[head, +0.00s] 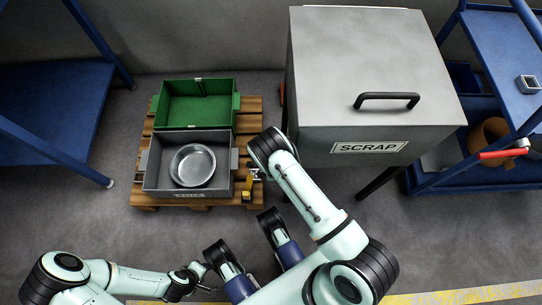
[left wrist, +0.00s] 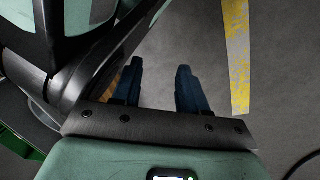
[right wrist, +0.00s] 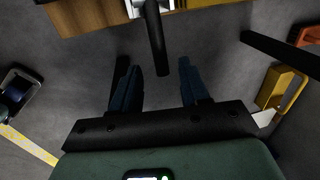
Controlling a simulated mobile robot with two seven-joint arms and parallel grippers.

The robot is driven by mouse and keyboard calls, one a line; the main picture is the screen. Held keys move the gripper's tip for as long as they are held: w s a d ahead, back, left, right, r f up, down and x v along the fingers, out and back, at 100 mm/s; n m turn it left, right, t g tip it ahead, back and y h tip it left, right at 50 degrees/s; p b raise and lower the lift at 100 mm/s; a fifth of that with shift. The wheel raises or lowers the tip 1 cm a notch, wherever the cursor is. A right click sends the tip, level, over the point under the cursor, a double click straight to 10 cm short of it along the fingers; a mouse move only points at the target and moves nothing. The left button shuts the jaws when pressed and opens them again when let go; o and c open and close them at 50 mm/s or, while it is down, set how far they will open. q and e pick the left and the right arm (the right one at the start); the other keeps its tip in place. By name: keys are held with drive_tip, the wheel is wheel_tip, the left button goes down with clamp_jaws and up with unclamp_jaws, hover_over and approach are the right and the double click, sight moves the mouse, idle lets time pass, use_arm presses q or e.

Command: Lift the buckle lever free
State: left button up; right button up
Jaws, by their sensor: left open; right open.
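A dark rod (right wrist: 155,40), which looks like the buckle lever, extends toward the open fingers of my right gripper (right wrist: 157,85) in the right wrist view. Its end lies between the fingertips in the picture, with a gap on both sides; the depth is unclear. In the head view a small yellow fitting (head: 247,188) sits at the right side of the grey crate (head: 151,165), below the black end of my right arm, which hides much of this spot. My left gripper (left wrist: 160,68) is open and empty over bare floor, low in the head view (head: 203,278).
A round metal pan (head: 193,165) lies in the grey crate. A green crate (head: 197,104) stands behind it on the wooden pallet (head: 145,200). The large SCRAP bin (head: 370,75) stands to the right. Blue shelving (head: 60,115) is at the left. Floor left of the pallet is clear.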

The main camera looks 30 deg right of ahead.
drive_tip(key=f, duration=0.1)
drive_tip(key=f+b, duration=0.1)
drive_tip(key=f, duration=0.2)
drive_tip(key=shift+w+d, duration=0.2)
drive_tip(key=shift+w, duration=0.15)
use_arm(q)
drive_tip(key=shift+g, duration=0.7)
drive_tip(key=s, duration=0.1)
drive_tip(key=s+f, duration=0.2)
drive_tip(key=shift+s+a, duration=0.25)
drive_tip(key=shift+s, duration=0.05)
use_arm(e)
clamp_jaws()
drive_tip(key=shift+w+a+r+g+h+b, duration=0.1)
drive_tip(key=shift+a+r+g+h+b, duration=0.2)
drive_tip(key=shift+g+h+b, duration=0.25)
drive_tip(key=shift+r+h, duration=0.2)
drive_tip(key=shift+h, duration=0.05)
use_arm(q)
drive_tip(key=shift+s+a+f+g, duration=0.15)
drive_tip(key=shift+s+f, duration=0.1)
drive_tip(key=shift+s, duration=0.2)
drive_tip(key=shift+s+d+f+g, duration=0.1)
drive_tip(key=shift+s+f+g, duration=0.1)
drive_tip(key=shift+s, duration=0.25)
use_arm(e)
drive_tip(key=shift+w+a+r+h, duration=0.15)
drive_tip(key=shift+r+h, duration=0.15)
drive_tip(key=shift+h, duration=0.2)
unclamp_jaws()
